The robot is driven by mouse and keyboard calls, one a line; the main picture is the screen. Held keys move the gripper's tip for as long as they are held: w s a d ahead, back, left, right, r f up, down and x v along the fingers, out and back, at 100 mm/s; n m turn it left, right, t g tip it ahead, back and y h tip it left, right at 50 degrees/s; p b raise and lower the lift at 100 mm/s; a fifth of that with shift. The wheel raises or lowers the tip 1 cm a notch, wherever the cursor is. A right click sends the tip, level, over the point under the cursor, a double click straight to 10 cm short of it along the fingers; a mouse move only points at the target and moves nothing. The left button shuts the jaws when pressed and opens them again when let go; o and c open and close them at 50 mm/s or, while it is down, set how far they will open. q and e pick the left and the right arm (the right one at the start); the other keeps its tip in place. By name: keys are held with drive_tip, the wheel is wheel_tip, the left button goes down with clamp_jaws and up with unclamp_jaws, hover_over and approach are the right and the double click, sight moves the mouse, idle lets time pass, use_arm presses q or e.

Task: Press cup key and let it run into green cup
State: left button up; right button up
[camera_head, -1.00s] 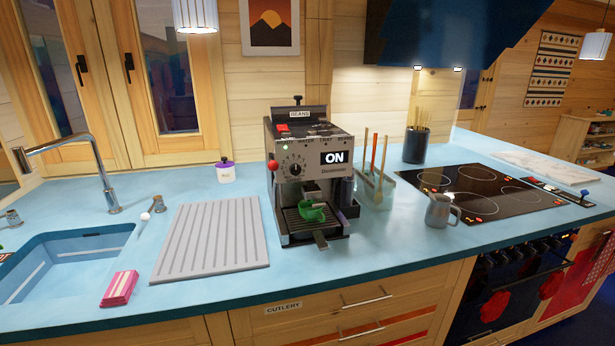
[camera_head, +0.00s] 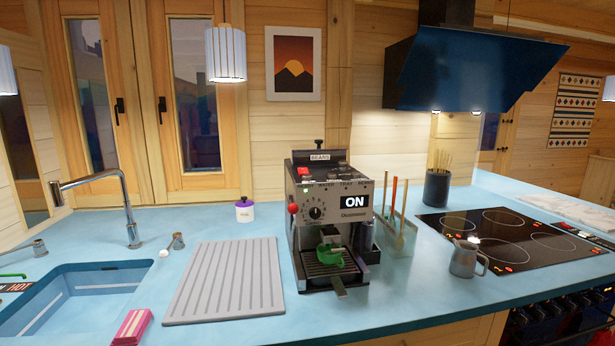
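The coffee machine (camera_head: 330,190) stands on the blue counter, with a lit display (camera_head: 355,201) reading ON. A row of small labelled keys (camera_head: 345,183) runs along its upper front; the labels are too small to read surely, so I cannot tell the cup key. The green cup (camera_head: 329,256) sits on the drip tray (camera_head: 325,270) under the spout. I cannot see whether anything is in the cup. Neither of my grippers is in view.
A grey ribbed drainboard (camera_head: 228,280) lies left of the machine, beside the sink (camera_head: 75,295). A holder with sticks (camera_head: 397,232) stands close at its right. A metal jug (camera_head: 464,258) stands near the black hob (camera_head: 505,238).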

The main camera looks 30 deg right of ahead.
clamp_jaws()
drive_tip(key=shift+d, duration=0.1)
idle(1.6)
